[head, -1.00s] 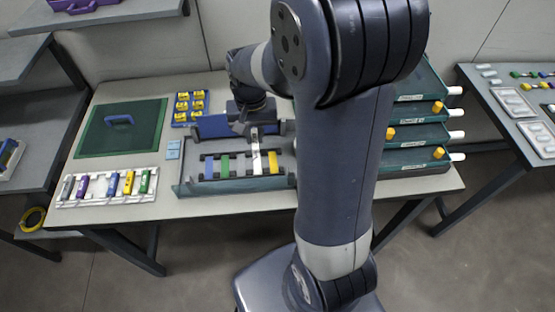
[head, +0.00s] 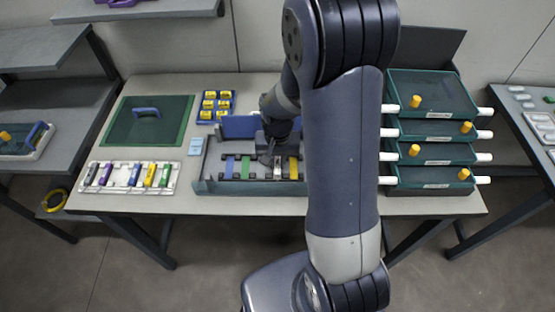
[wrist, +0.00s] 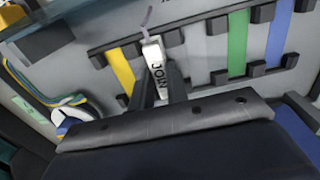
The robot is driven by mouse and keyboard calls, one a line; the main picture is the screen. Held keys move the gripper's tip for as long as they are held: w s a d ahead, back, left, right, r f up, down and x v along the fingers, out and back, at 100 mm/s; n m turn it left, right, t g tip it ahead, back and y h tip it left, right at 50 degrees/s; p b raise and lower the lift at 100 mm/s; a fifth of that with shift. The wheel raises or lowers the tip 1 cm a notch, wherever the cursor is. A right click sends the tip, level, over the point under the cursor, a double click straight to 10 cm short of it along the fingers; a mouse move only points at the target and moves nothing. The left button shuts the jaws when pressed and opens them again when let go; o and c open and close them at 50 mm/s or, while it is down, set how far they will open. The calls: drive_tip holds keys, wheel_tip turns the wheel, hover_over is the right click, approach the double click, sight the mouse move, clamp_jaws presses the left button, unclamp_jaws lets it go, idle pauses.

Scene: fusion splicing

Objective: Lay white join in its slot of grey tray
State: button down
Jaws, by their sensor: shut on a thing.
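The white join (wrist: 156,72), lettered JOIN, is between the two fingers of my gripper (wrist: 160,88) in the wrist view, and the fingers are shut on it. A thin lead sticks out of its far end. It is over the grey tray (head: 250,187), between the yellow strip (wrist: 120,70) and the green strip (wrist: 237,42), nearer the yellow one. In the head view my gripper (head: 269,150) is low over the tray and hides part of it. I cannot tell whether the join touches the slot floor.
Coiled coloured fibres (wrist: 45,95) lie at the wrist view's left. A white rack (head: 130,178) with coloured pieces, a green mat (head: 120,130) and stacked green trays (head: 435,150) share the table.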

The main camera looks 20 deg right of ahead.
sight(277, 164)
drive_tip(key=shift+f, duration=0.2)
drive_tip(key=c, duration=1.4)
unclamp_jaws()
drive_tip(key=shift+r, duration=0.1)
wheel_tip(277, 164, up, 12)
drive_tip(key=shift+r, duration=0.15)
